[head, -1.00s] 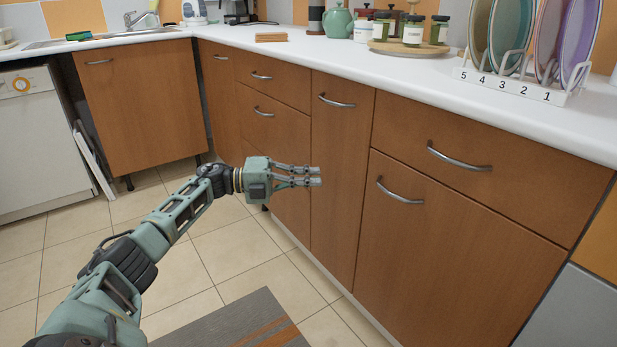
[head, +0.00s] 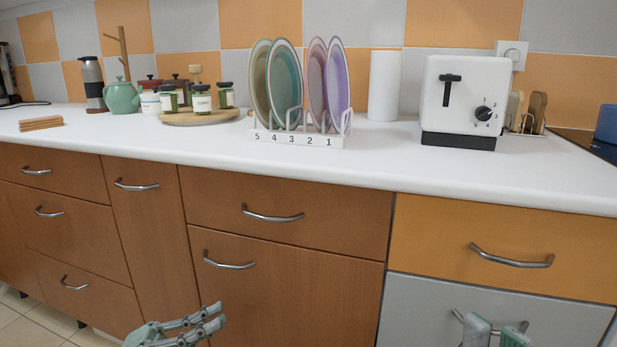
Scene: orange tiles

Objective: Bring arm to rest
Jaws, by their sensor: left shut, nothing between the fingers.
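My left gripper (head: 212,319) shows at the bottom edge, left of centre, in front of the brown lower cabinet. Its grey fingers are shut with nothing between them and point right. The rest of the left arm is out of view. Two small teal parts, which look like part of my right gripper (head: 496,336), show at the bottom edge on the right, in front of the grey cabinet front. Most of that gripper is cut off, so its fingers cannot be judged.
The white counter (head: 220,154) runs across the view above both grippers. On it stand a plate rack (head: 290,138), a toaster (head: 462,100), a paper roll (head: 384,85), a wooden tray of jars (head: 190,120) and a teal teapot (head: 122,97). Metal handles (head: 228,264) stick out from the fronts.

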